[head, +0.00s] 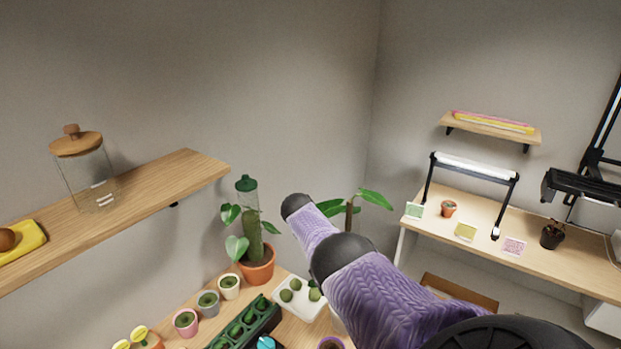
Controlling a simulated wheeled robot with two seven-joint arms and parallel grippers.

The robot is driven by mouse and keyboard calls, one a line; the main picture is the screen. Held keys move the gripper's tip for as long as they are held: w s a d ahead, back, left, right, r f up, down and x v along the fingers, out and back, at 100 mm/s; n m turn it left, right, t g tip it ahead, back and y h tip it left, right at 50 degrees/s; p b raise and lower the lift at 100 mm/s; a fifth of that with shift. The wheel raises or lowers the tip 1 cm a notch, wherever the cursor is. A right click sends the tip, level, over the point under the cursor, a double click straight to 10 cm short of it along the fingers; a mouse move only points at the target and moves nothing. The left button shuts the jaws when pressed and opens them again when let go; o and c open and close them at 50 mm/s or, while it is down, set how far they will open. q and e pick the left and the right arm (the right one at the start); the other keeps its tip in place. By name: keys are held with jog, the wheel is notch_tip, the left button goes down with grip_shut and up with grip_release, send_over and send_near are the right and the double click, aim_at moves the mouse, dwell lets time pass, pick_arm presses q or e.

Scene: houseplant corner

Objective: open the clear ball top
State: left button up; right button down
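I cannot make out a clear ball with a top in the head view. The clear things that show are a glass jar (88,180) with a wooden knobbed lid, closed, on the left shelf, and a clear bottle-like piece with a green cap (247,184) standing above a potted plant. My purple-sleeved arm with black joints reaches in from the lower right and hides part of the table. No gripper fingers show on it. Neither my left nor my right gripper is in view.
A wooden shelf (165,180) juts out at left, holding a yellow cloth (25,240). Below are a plant in a terracotta pot (257,266), a white tray (300,302), a dark seedling tray (245,325) and small pots. At right stands a bench (480,222) with a lamp (475,165).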

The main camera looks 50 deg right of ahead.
jog(key=shift+f, duration=0.2)
jog(key=shift+c, duration=1.6)
grip_release()
jog(key=shift+a, duration=0.1)
jog(key=shift+d, duration=0.2)
jog(key=shift+r, duration=0.1)
jog(key=p+v, duration=0.9)
jog(key=p, duration=0.1)
jog(key=shift+a+r+p, duration=0.2)
jog(key=shift+r+p, duration=0.1)
jog(key=shift+r, duration=0.05)
